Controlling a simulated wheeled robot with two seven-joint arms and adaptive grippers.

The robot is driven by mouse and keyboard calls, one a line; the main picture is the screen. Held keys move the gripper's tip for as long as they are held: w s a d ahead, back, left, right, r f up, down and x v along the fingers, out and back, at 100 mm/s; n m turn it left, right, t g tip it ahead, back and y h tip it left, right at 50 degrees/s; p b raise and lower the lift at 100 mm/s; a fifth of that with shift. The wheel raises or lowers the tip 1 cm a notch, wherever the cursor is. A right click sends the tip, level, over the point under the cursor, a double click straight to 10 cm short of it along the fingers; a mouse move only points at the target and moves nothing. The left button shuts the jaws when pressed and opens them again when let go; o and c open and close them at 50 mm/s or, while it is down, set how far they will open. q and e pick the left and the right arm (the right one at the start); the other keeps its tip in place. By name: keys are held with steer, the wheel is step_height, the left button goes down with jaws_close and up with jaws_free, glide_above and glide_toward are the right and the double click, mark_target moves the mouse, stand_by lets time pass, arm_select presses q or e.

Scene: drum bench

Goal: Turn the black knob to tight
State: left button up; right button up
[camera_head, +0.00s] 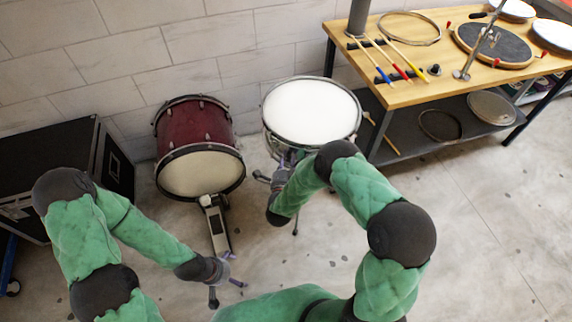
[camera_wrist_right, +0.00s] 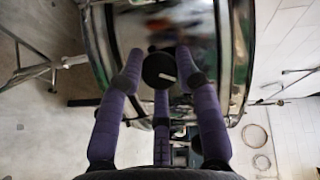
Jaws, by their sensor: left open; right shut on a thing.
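The black knob (camera_wrist_right: 160,70), round with a white pointer line, shows in the wrist view against the shiny side of the snare drum (camera_wrist_right: 232,50). The pointer slants toward the lower right. My right gripper (camera_wrist_right: 160,78) has purple fingers on both sides of the knob and is shut on it. In the head view the white-topped drum (camera_head: 312,112) stands on its stand, and my right gripper (camera_head: 277,175) is at its lower left side. The knob itself cannot be made out there. My left gripper (camera_head: 230,272) is open and empty, low over the floor near the pedal.
A red bass drum (camera_head: 193,123) with a pedal (camera_head: 215,225) stands left of the snare drum. A black case (camera_head: 55,160) is at the far left. A wooden bench (camera_head: 450,80) with sticks, hoops and drum heads is at the right. The floor at the lower right is clear.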

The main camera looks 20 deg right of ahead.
steer(key=m+t+h+b, duration=0.1)
steer(key=m, duration=0.4)
steer(key=m+t+h+b, duration=0.1)
steer(key=m+h, duration=0.1)
steer(key=m, duration=0.4)
steer(key=f+m+t+h+b, duration=0.1)
steer(key=m+h, duration=0.1)
steer(key=m, duration=0.4)
steer(key=shift+a, duration=0.2)
steer(key=shift+m, duration=0.3)
steer(key=shift+r, duration=0.1)
steer(key=o, duration=1.2)
steer(key=shift+w, duration=0.1)
steer(key=shift+c, duration=0.2)
steer(key=v, duration=1.2)
steer(key=shift+w+f, duration=0.15)
steer(key=shift+f, duration=0.1)
